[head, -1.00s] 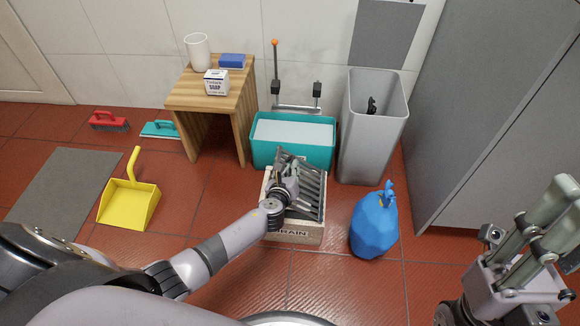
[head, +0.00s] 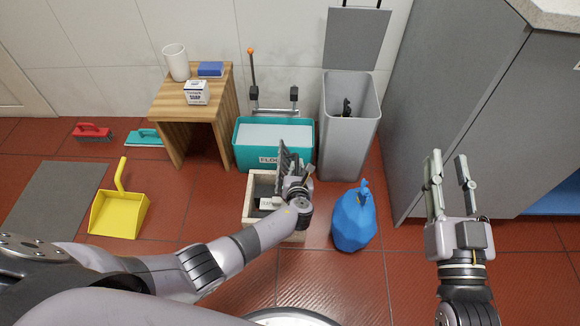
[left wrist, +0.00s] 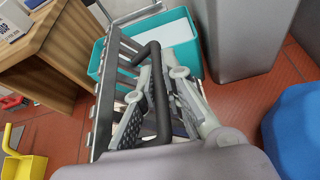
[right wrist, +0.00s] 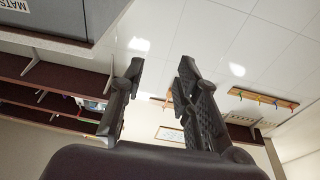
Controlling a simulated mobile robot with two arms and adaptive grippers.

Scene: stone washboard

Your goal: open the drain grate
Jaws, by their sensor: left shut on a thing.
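The drain grate (head: 282,162) is a grey barred panel that stands steeply tilted, nearly on edge, over the pale drain box (head: 249,211). The box's inside shows to the left of my arm, with a small pale thing (head: 266,203) in it. My left gripper (head: 298,183) is at the grate's right side. In the left wrist view its fingers (left wrist: 160,110) are shut on the grate's dark bar handle (left wrist: 161,85). The gripper and forearm hide the box's right part. My right gripper (head: 450,172) points up, open and empty, far right of the box; its spread fingers show in the right wrist view (right wrist: 155,90).
A teal bucket (head: 243,147) stands just behind the box, with a grey bin (head: 346,145) behind to the right. A blue bag (head: 353,218) sits close on the right. A wooden stool (head: 180,105) and yellow dustpan (head: 119,212) are left. Floor in front is clear.

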